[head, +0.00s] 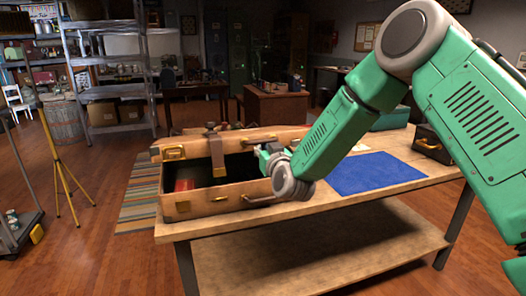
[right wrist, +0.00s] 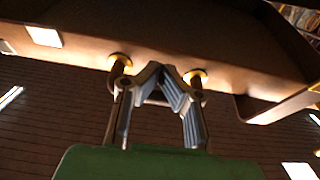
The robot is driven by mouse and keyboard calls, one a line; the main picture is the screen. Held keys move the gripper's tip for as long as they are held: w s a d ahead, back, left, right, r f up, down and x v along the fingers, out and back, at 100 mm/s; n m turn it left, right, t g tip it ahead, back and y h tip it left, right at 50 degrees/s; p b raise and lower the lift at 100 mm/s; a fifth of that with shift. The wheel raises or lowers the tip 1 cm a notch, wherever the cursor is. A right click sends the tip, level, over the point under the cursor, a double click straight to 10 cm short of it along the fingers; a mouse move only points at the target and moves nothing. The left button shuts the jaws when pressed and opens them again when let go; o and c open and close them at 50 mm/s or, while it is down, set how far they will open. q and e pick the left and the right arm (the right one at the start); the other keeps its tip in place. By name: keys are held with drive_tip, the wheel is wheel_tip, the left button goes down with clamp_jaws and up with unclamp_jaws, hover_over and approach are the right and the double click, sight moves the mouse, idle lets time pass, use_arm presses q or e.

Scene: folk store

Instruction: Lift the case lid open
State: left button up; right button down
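A tan case (head: 197,207) with brass fittings stands on the left part of the wooden table. Its lid (head: 236,139) is raised part way, with a dark gap between lid and base. A brown strap (head: 218,157) hangs from the lid. My right gripper (head: 264,152) is at the right side of the raised lid's front. In the right wrist view, its fingers (right wrist: 163,72) come together around a brown handle (right wrist: 155,98) with two gold mounts on the lid. The exact finger contact is partly hidden. My left gripper is not in view.
A red item (head: 184,184) shows inside the case. A blue mat (head: 375,172) lies on the table (head: 330,208) to the right, and a dark case (head: 432,145) stands at the right end. A yellow tripod (head: 60,165) stands left of the table.

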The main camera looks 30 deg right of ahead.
drive_tip(key=shift+r, duration=0.45)
drive_tip(key=shift+w+r, duration=0.1)
drive_tip(key=shift+w+d+r+p, duration=0.1)
drive_tip(key=shift+w+r+p, duration=0.1)
drive_tip(key=shift+r+p, duration=0.35)
drive_tip(key=shift+w+r+p, duration=0.15)
drive_tip(key=shift+r+p, duration=0.2)
drive_tip(key=shift+r, duration=0.35)
drive_tip(key=shift+w+d+r+p, duration=0.1)
drive_tip(key=shift+w+r+p, duration=0.15)
drive_tip(key=shift+r+p, duration=0.25)
drive_tip(key=shift+w+r+p, duration=0.2)
drive_tip(key=shift+r+p, duration=0.15)
drive_tip(key=shift+r, duration=0.25)
drive_tip(key=shift+w+d+r+p, duration=0.1)
drive_tip(key=shift+w+r+p, duration=0.25)
drive_tip(key=shift+r, duration=0.25)
drive_tip(key=shift+w+d+r+p, duration=0.1)
drive_tip(key=shift+w+r+p, duration=0.1)
drive_tip(key=shift+r+p, duration=0.3)
